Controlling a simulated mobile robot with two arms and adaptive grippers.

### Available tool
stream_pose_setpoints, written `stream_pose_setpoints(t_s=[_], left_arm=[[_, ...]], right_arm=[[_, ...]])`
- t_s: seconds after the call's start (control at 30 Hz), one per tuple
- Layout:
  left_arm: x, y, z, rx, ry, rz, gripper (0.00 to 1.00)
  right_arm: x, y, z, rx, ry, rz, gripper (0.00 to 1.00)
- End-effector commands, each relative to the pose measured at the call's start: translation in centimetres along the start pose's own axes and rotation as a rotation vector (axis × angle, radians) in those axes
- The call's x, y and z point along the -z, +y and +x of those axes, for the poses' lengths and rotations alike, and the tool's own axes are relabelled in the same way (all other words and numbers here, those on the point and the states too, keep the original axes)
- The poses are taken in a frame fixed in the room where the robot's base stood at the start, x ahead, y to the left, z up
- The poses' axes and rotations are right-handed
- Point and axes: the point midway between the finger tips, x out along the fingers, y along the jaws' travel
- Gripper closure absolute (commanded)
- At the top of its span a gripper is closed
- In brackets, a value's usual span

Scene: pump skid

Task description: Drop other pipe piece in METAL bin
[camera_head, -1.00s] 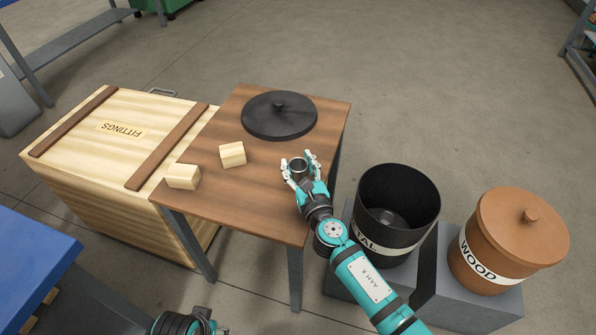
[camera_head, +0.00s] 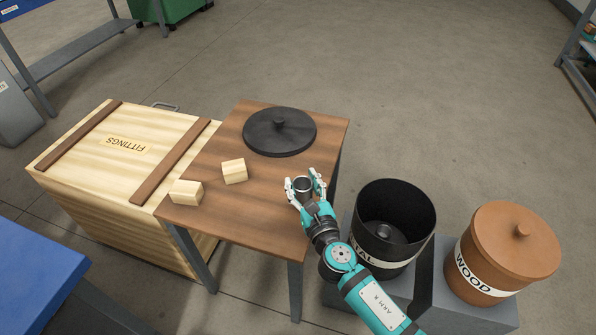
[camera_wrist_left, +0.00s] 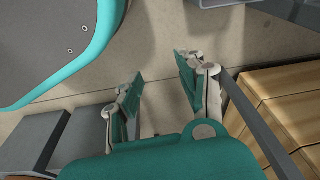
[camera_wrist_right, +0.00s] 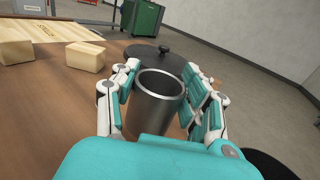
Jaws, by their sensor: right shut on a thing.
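The pipe piece (camera_head: 302,185) is a short grey metal tube, and my right gripper (camera_head: 306,181) is shut on it at the right edge of the wooden table. In the right wrist view the pipe piece (camera_wrist_right: 157,98) stands upright between both fingers, its open top showing. The black METAL bin (camera_head: 394,225) stands right of the table, open at the top. A grey metal piece (camera_head: 384,232) shows inside it. My left gripper (camera_wrist_left: 158,95) is open and empty in the left wrist view, above the floor.
A black lid (camera_head: 280,132) and two wood blocks (camera_head: 234,171) lie on the table (camera_head: 255,225). The lidded brown WOOD bin (camera_head: 505,250) stands right of the METAL bin. A FITTINGS crate (camera_head: 125,150) stands left of the table. Open floor lies behind.

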Motion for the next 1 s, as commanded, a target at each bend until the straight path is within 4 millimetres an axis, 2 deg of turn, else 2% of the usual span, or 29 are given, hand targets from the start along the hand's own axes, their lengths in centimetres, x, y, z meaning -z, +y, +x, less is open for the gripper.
stream_pose_setpoints(t_s=[0.2, 0.43, 0.63, 1.0], left_arm=[[-1.7, 0.2, 1.4, -0.002, -0.013, 0.003, 0.6], [-2.0, 0.2, 1.7, -0.002, -0.014, 0.003, 0.6], [-1.7, 0.2, 1.5, -0.002, -0.01, 0.003, 0.6], [-1.7, 0.1, 1.5, -0.002, -0.011, 0.003, 0.6]], right_arm=[[-0.6, 0.2, -5.8, -0.001, 0.0, 0.002, 0.91], [-1.0, 0.3, -10.4, 0.0, -0.002, 0.001, 0.91], [-1.2, 0.4, -11.9, 0.0, -0.003, 0.002, 0.91], [-1.3, 0.3, -12.2, 0.001, -0.004, 0.001, 0.91]])
